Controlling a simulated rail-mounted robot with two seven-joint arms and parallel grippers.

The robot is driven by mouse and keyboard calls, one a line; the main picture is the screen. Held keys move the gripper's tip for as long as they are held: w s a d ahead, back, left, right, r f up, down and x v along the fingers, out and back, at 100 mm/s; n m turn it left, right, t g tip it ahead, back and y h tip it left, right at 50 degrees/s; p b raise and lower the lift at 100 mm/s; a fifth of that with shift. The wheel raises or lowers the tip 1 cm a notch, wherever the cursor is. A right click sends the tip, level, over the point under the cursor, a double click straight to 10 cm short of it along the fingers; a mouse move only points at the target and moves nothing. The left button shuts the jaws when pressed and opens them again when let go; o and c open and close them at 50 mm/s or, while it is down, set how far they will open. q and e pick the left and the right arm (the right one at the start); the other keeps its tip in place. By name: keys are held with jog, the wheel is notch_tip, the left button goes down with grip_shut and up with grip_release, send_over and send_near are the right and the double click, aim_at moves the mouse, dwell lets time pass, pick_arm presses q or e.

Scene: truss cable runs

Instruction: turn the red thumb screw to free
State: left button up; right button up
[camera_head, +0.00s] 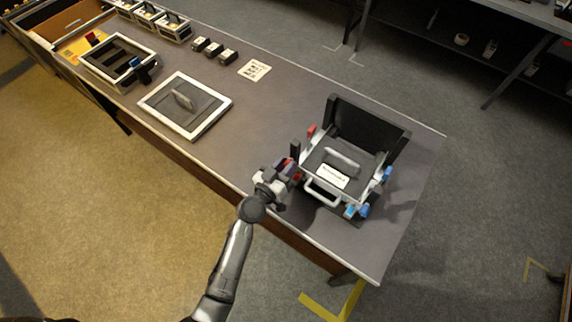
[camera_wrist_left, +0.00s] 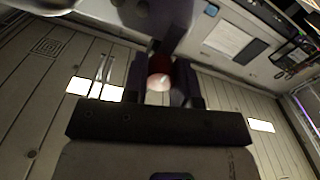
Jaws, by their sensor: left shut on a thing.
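A grey and black boxed unit (camera_head: 322,172) with a white frame, a top handle and a front handle stands near the right end of the bench. A red thumb screw (camera_head: 311,131) shows at its far left corner. Another red part shows at its near left side, partly hidden by my left gripper (camera_head: 285,170). In the left wrist view, my left gripper (camera_wrist_left: 158,85) is shut on a red thumb screw (camera_wrist_left: 159,64) with a pale round end. How far the screw is turned cannot be told. My right gripper is not in view.
Blue screws (camera_head: 387,174) sit on the unit's right side, and a black panel (camera_head: 368,124) rises behind it. A framed plate (camera_head: 152,103) with a handle lies on the bench (camera_head: 262,108). Small black blocks (camera_head: 214,49) and a printed card (camera_head: 254,70) lie farther back. The bench centre is clear.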

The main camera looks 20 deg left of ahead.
pick_arm(q)
jog(key=shift+c, duration=0.4)
jog(key=shift+n, duration=0.3)
jog(key=n, duration=0.2)
jog(key=shift+n+p, duration=0.3)
jog(key=shift+n, duration=0.1)
jog(key=n+p, duration=0.1)
jog(key=n, duration=1)
jog(key=shift+n+p, duration=0.3)
jog(key=shift+p, duration=0.05)
jog(key=shift+n, duration=1.5)
jog(key=shift+f, duration=0.1)
